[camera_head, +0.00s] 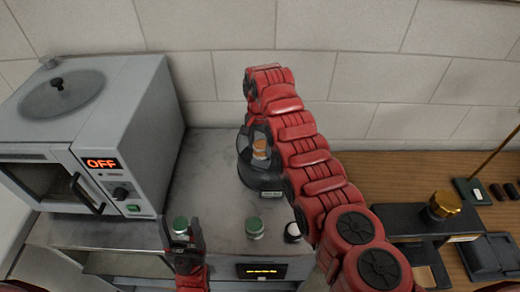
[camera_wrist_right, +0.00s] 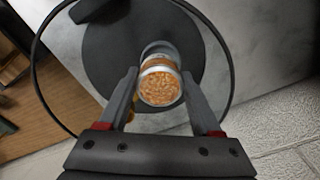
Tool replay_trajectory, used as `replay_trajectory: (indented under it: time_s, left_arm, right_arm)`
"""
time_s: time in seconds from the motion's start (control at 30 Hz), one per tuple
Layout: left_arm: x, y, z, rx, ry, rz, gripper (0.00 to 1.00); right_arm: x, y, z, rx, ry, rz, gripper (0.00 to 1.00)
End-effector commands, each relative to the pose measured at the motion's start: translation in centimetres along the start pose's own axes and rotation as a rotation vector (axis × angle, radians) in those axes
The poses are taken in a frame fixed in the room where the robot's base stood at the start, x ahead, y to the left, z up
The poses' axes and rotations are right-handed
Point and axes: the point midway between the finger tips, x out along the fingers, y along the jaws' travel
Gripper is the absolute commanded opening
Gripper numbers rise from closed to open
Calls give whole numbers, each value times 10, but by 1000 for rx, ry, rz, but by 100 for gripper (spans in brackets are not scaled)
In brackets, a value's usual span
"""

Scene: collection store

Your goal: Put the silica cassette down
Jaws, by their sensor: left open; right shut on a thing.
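The silica cassette is a small clear cylinder of orange beads; it shows in the right wrist view (camera_wrist_right: 160,88) and, small, in the head view (camera_head: 260,149). My right gripper (camera_wrist_right: 159,74) is shut on it, one finger on each side. The cassette is over a dark round vessel (camera_head: 258,178) with a label on its front; its dark floor (camera_wrist_right: 108,55) is behind the cassette. I cannot tell whether the cassette touches that floor. My left gripper (camera_head: 183,240) is open at the front of the grey bench, close to a green-capped jar (camera_head: 180,225).
A grey oven (camera_head: 100,130) with an OFF display stands at the left. Another green-capped jar (camera_head: 254,228) and a white-and-black round item (camera_head: 292,232) stand near the bench's front. A black stand with a brass knob (camera_head: 441,206) is on the wooden top at the right.

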Motion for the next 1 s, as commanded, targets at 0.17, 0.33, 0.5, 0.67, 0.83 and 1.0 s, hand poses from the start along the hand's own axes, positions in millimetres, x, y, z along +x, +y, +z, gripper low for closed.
replay_trajectory:
  time_s: [0.17,0.33,0.5,0.67,0.83,1.0]
  left_arm:
    - [10,0,-2,0,0,0,68]
    - [13,-1,-2,0,0,0,68]
    - [12,-1,-2,0,0,0,68]
    - [7,0,-1,0,0,0,68]
    - [6,0,-1,0,0,0,68]
    - [6,0,-1,0,0,0,68]
  right_arm:
    - [20,0,0,0,-2,3,7]
    - [35,0,0,0,0,0,7]
    - [35,0,0,0,2,-2,7]
    - [40,0,0,0,1,-1,7]
    - [42,0,0,0,1,-1,76]
    - [41,0,0,0,1,-1,96]
